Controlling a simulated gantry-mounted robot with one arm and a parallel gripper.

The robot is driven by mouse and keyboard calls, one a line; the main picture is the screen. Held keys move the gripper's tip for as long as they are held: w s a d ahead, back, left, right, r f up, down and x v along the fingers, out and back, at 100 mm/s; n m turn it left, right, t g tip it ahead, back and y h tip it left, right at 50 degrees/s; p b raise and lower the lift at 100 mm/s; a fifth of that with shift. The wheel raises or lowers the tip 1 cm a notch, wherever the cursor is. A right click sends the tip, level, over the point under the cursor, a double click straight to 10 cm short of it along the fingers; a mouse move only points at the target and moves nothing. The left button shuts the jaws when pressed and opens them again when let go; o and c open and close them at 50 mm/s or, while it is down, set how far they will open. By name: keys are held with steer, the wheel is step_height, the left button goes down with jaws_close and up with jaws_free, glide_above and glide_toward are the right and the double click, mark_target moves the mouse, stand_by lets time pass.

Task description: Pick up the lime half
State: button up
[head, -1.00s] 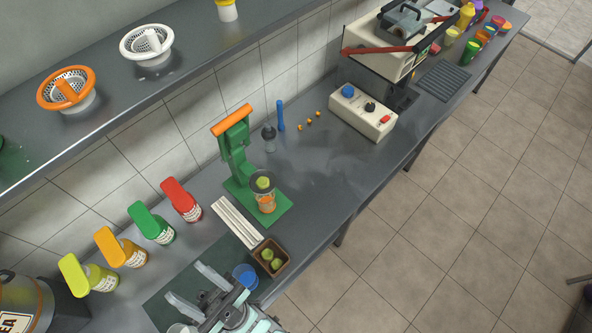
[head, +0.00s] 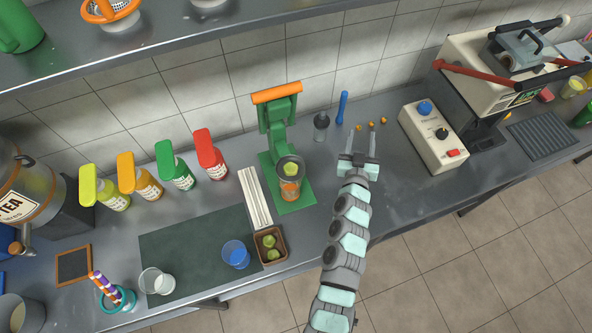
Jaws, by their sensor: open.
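Two green lime pieces (head: 269,241) lie in a small brown box (head: 284,259) at the counter's front edge. Another green lime piece (head: 291,169) sits in the cup of the green press (head: 278,128), above a glass with orange contents (head: 289,189). I cannot tell for certain which pieces are halves. My gripper (head: 366,138) is open and empty, to the right of the press, with its fingers pointing to the wall. It is well apart from the box and the press.
Small orange bits (head: 371,125), a blue stick (head: 342,107) and a dark-capped shaker (head: 321,126) are near my fingertips. A control box (head: 432,137) stands to the right.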

step_height(320, 180, down, 6)
steer(key=w+a+r+n+g+y+b, duration=0.1)
steer(key=w+n+g+y+b, duration=0.1)
steer(key=y, duration=0.2)
steer(key=n+g+y+b, duration=0.4)
steer(key=n+g+y, duration=0.5)
steer(key=n+y, duration=0.25)
glide_toward(293, 167)
steer(key=shift+n, duration=0.25)
steer(key=p+x, duration=0.2)
steer(key=x, duration=0.6)
steer(key=shift+w+a+p, duration=0.15)
steer(key=shift+a+p, duration=0.2)
steer(key=shift+w+a+f+h, duration=0.15)
steer(key=shift+a+f+h, duration=0.1)
steer(key=shift+f, duration=0.15)
jaws_close()
